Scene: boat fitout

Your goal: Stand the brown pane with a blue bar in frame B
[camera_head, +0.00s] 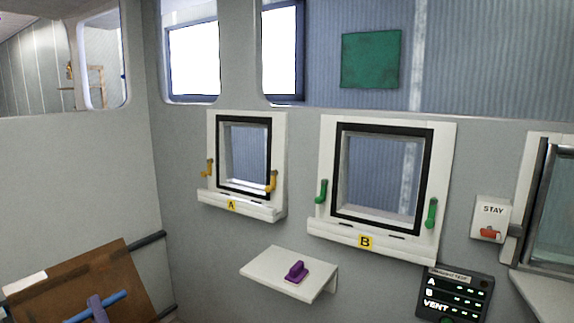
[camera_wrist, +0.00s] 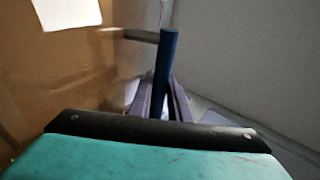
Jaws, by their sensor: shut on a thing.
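The brown pane (camera_head: 60,275) is tilted at the lower left of the head view, with a white label (camera_head: 26,283) on its upper left corner. Its blue bar (camera_head: 118,296) runs slantwise across its face. My gripper (camera_head: 97,307) has its purple fingers shut on the bar; the wrist view shows the blue bar (camera_wrist: 165,60) between the fingers and the brown pane (camera_wrist: 75,90) at left. The pane's lower part is cut off in the head view. Frame B (camera_head: 449,165) is a white wall frame with a black seal, an empty-looking opening and green latches (camera_head: 321,190) at both sides.
Frame A (camera_head: 280,150), smaller, with yellow latches, is left of frame B. A white shelf (camera_head: 265,262) juts out below, with a purple handled object (camera_head: 296,271) on it. A dark indicator panel (camera_head: 453,294) and a STAY switch (camera_head: 491,218) are at right.

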